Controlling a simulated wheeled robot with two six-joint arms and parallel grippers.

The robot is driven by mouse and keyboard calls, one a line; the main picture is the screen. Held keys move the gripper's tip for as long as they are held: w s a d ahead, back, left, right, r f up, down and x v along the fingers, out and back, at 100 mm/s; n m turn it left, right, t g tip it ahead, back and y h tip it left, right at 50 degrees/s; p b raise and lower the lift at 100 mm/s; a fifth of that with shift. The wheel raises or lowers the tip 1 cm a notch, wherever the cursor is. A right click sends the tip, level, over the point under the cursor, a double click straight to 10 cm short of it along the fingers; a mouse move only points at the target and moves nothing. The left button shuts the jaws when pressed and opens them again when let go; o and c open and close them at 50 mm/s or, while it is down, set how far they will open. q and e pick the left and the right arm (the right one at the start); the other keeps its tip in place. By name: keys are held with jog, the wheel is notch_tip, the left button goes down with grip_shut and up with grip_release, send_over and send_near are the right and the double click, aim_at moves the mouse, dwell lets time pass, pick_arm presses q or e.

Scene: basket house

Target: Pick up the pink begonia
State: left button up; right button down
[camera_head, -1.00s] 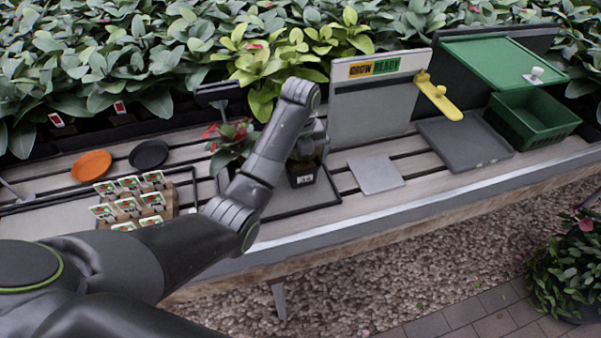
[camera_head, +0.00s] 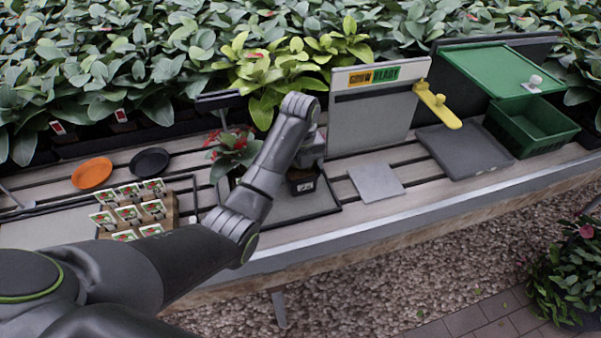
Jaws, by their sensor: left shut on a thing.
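My left gripper (camera_head: 307,160) is at a small black pot (camera_head: 302,184) with a white label, and is shut on the plant in it. The pot stands at the right end of a dark-rimmed tray (camera_head: 290,208) on the slatted bench. My arm hides most of this plant, and I cannot make out its flower colour. Another plant with red flowers (camera_head: 232,152) shows left of my forearm, its pot mostly hidden. My right gripper is not in view.
Farther right are a dark grey tray (camera_head: 463,150) and a green crate (camera_head: 530,125). Seed packets (camera_head: 130,208) sit on a wooden holder at left, near orange (camera_head: 92,173) and black (camera_head: 149,161) discs.

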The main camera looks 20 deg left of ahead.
aim_at(302, 170)
pick_arm(q)
jog(key=shift+r, duration=0.65)
notch_tip(302, 170, up, 8)
jog(key=p, duration=0.6)
jog(key=shift+f+p, duration=0.1)
jog(key=shift+p, duration=0.25)
jog(key=shift+r+p, duration=0.5)
jog(key=shift+p, duration=0.05)
jog(key=shift+d, duration=0.1)
